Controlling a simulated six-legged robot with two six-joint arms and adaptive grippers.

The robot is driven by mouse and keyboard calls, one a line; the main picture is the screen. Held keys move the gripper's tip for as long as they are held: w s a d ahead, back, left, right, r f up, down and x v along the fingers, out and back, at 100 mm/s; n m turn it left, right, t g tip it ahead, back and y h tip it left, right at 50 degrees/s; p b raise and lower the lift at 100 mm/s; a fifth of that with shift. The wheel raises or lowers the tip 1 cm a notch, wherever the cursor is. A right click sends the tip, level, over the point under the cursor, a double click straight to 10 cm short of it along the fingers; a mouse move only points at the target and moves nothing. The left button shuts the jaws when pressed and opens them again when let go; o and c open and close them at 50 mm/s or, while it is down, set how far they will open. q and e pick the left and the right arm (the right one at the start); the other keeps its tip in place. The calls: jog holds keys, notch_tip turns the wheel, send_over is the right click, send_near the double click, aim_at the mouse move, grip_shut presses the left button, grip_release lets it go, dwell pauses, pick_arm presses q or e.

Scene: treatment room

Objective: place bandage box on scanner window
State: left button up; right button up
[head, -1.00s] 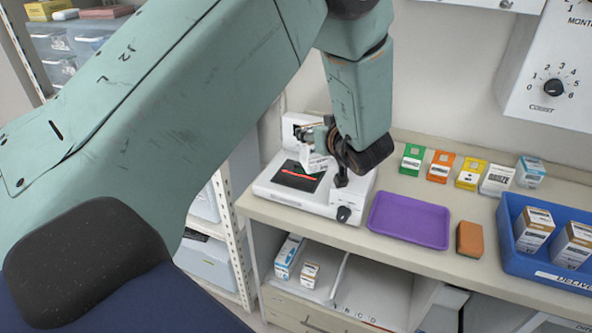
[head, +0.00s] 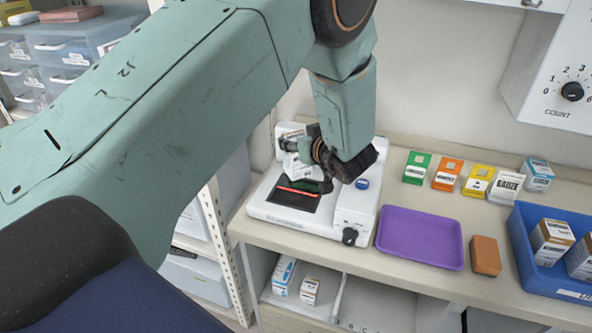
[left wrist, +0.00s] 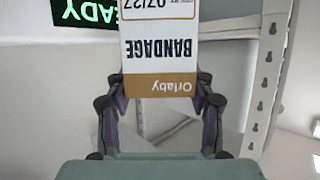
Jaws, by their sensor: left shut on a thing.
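The bandage box (left wrist: 160,50) is white with a tan band reading "Orlaby" and shows upside down in the left wrist view. My left gripper (left wrist: 160,105) is shut on it. In the head view the box (head: 297,164) is partly hidden by my left gripper (head: 312,158). Both are over the rear part of the white scanner (head: 355,210). The scanner window (head: 290,202) is dark with a red line across it. The gripper hides part of its far edge. I cannot tell the gap between box and window. My right gripper is out of view.
A purple tray (head: 420,238) and an orange-brown block (head: 485,255) lie right of the scanner. Green (head: 416,167), orange (head: 447,174) and yellow (head: 478,180) boxes and a gauze box (head: 505,187) stand behind. A blue bin (head: 545,280) holds boxes. A green "READY" display (left wrist: 85,12) shows.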

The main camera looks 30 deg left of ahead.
aim_at(303, 165)
pick_arm(q)
jog(key=shift+s+d+f, duration=0.1)
jog(key=shift+f, duration=0.45)
jog(key=shift+s+d+f, duration=0.1)
jog(key=shift+f, duration=0.4)
jog(key=f, duration=0.4)
jog(key=shift+w+a+f, duration=0.1)
jog(key=shift+a, duration=0.15)
jog(key=shift+d+f, duration=0.1)
jog(key=shift+d, duration=0.1)
jog(key=o, duration=0.9)
jog(key=shift+a+f, duration=0.2)
jog(key=shift+a, duration=0.05)
jog(key=o, duration=0.3)
jog(key=shift+d, duration=0.15)
jog(key=shift+r, duration=0.1)
